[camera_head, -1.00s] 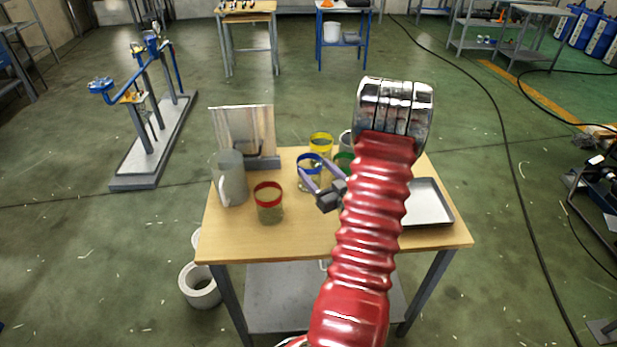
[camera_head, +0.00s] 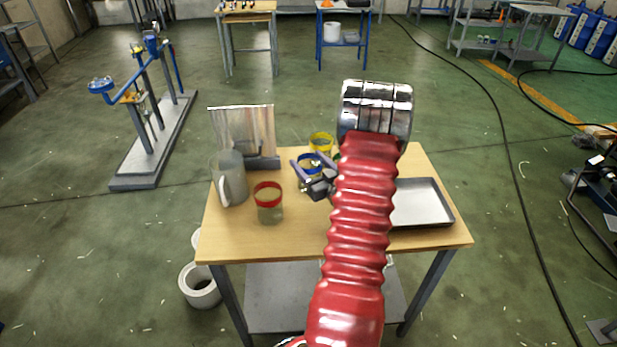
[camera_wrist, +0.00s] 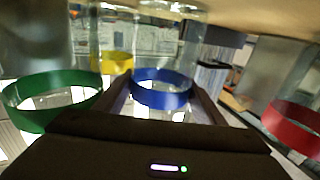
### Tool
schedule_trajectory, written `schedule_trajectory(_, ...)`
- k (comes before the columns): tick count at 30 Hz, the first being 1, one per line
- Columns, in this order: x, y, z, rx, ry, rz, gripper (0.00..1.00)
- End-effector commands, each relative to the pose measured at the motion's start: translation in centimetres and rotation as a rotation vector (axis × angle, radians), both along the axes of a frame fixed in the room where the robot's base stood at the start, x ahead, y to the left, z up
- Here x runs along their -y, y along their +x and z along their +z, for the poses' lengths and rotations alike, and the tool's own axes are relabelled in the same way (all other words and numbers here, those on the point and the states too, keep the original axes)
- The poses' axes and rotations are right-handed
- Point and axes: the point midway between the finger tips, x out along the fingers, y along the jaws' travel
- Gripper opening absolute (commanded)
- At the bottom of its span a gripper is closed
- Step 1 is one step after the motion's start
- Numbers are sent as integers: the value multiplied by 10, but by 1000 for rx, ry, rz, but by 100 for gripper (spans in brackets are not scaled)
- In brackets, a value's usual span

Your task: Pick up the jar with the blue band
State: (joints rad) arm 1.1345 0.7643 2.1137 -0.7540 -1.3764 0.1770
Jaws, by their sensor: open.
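The jar with the blue band (camera_head: 311,157) stands on the wooden table, partly covered by my gripper (camera_head: 308,163). In the wrist view, the picture is upside down and the blue band (camera_wrist: 161,92) shows between my two open fingers. The jar is clear glass. I cannot tell whether either finger touches it. My gripper is open and comes at the jar from the front right, with the fingers on either side of it.
A yellow-banded jar (camera_head: 321,141) stands behind. A green-banded jar (camera_wrist: 45,103) is close beside my gripper, mostly hidden by my arm in the head view. A red-banded jar (camera_head: 268,203), a grey pitcher (camera_head: 231,178), an upright panel (camera_head: 243,132) and a tray (camera_head: 421,203) share the table.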

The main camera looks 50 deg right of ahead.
Motion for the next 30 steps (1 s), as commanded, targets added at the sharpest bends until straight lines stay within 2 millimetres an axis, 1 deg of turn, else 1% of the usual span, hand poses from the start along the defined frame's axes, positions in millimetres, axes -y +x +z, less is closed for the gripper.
schedule_trajectory(5,0,0,0,0,0,0,64)
schedule_trajectory(26,0,0,0,0,0,0,15)
schedule_trajectory(30,0,0,0,1,0,0,15)
